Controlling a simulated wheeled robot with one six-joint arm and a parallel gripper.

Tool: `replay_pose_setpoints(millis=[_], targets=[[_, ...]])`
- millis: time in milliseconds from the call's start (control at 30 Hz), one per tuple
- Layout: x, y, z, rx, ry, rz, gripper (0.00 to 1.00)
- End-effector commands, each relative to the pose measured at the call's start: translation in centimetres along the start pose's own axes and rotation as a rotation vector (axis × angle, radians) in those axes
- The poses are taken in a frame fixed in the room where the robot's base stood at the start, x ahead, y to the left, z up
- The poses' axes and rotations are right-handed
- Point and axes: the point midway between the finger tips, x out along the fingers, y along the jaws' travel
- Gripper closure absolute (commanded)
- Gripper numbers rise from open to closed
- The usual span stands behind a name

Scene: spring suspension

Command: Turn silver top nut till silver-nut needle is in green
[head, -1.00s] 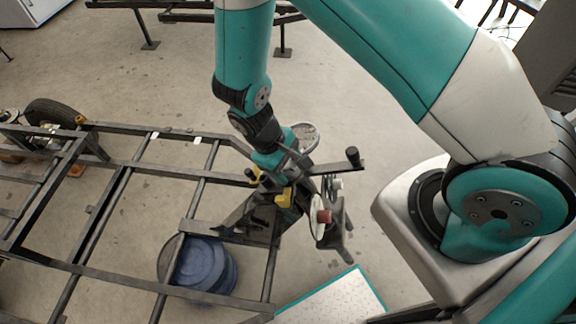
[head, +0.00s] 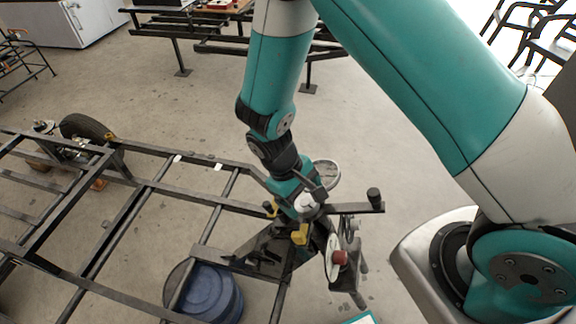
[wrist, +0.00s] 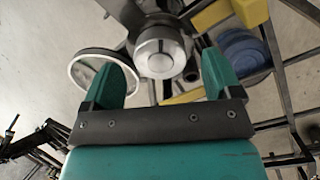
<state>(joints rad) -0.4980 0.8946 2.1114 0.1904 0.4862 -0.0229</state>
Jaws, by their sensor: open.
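The silver top nut (wrist: 160,52) is a round bright metal cap at the top middle of the wrist view. It also shows small and pale in the head view (head: 306,203), at the top of the dark stand. My gripper (wrist: 162,74) is open and empty, with one green finger on each side of the nut's near edge. I cannot tell whether either finger touches it. In the head view my gripper (head: 306,192) is over the stand. A round white-rimmed dial (wrist: 82,70) is partly hidden behind the left finger. I cannot make out its needle or a green zone.
A black-knobbed bar (head: 374,196) sticks out right of the stand. A white disc with a red knob (head: 340,258) hangs below. Yellow blocks (head: 299,235) sit close to the gripper. A blue drum (head: 208,292) stands beneath the dark frame (head: 125,215). Open floor lies behind.

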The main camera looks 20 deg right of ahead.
Motion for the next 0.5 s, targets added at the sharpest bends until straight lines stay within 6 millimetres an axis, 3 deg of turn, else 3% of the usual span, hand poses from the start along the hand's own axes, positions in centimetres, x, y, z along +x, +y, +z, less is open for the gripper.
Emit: replay_pose_setpoints(millis=[300, 500], targets=[[-8.1, -0.1, -0.1, -0.001, 0.008, 0.000, 0.16], [-12.3, -0.1, 0.0, 0.000, 0.005, 0.000, 0.16]])
